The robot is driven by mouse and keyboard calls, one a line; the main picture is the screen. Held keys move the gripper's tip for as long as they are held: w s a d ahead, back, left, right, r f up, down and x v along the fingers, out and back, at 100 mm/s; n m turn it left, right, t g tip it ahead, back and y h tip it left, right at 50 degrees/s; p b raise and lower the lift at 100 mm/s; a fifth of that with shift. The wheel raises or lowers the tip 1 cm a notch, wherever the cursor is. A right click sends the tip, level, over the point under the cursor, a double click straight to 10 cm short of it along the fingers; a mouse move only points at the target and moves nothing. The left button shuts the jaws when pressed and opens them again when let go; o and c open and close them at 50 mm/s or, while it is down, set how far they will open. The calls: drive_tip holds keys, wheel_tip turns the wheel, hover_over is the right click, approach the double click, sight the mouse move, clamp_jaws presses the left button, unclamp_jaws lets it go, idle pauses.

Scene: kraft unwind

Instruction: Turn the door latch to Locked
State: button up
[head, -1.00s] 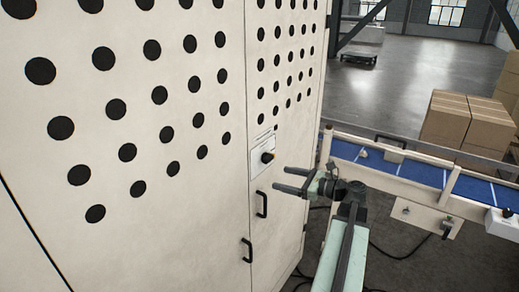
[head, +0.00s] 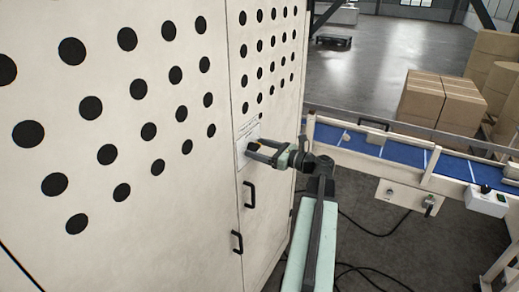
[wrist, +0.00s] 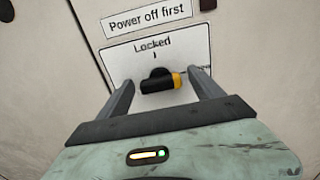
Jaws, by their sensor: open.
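The door latch is a black knob with a yellow end (wrist: 158,81), set on a white label plate (wrist: 119,60) on the cabinet door. In the wrist view its yellow end points right, and the word "Locked" with a small tick stands above it. Another label at the right is mostly hidden. My gripper (wrist: 160,79) is open, with one finger on each side of the knob and gaps visible between them. In the head view my gripper (head: 252,150) reaches the plate (head: 246,131) and largely hides the knob.
A "Power off first" sign (wrist: 147,18) is above the plate. Two black door handles (head: 249,194) (head: 237,242) sit below on the perforated cabinet (head: 150,215). A blue conveyor (head: 400,160) runs at the right, with cardboard boxes (head: 437,100) behind. Cables lie on the floor.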

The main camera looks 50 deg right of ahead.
drive_tip(key=c, duration=1.4)
drive_tip(key=n, duration=0.4)
drive_tip(key=shift+n, duration=0.4)
drive_tip(key=n, duration=0.4)
drive_tip(key=shift+s+a+f+n, duration=0.1)
drive_tip(key=shift+a+n, duration=0.05)
drive_tip(key=shift+n, duration=0.15)
drive_tip(key=n, duration=0.4)
drive_tip(key=shift+a+f+n, duration=0.1)
drive_tip(key=shift+f+n, duration=0.05)
drive_tip(key=shift+n, duration=2.05)
